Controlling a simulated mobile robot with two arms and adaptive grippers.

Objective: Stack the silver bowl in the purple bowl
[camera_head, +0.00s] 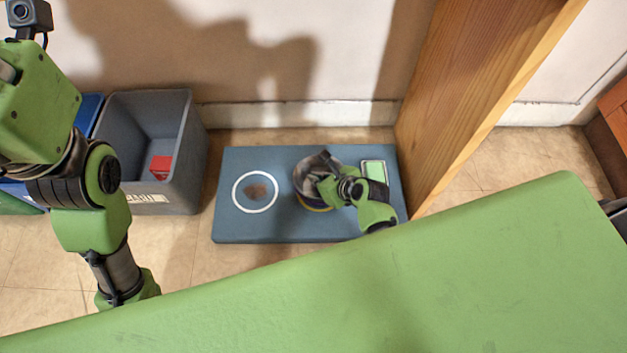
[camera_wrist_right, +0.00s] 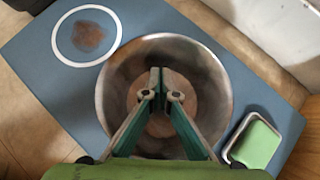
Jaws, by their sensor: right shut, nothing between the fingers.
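The silver bowl (camera_head: 316,161) is on the blue board in the head view and seems to sit inside the purple bowl (camera_head: 301,194), whose side shows at the left and lower edge. The wrist view shows the silver bowl (camera_wrist_right: 207,75) from above, upright and empty, with its wall around my fingers. My right gripper (camera_head: 325,186) is over the bowls with its fingers shut and nothing between them; the fingertips (camera_wrist_right: 163,78) point into the silver bowl's opening. The wrist view does not show the purple bowl. My left arm is at the left; its gripper is out of sight.
A grey bin (camera_head: 180,185) stands left, a wooden panel (camera_head: 470,90) right. The wall is close behind.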

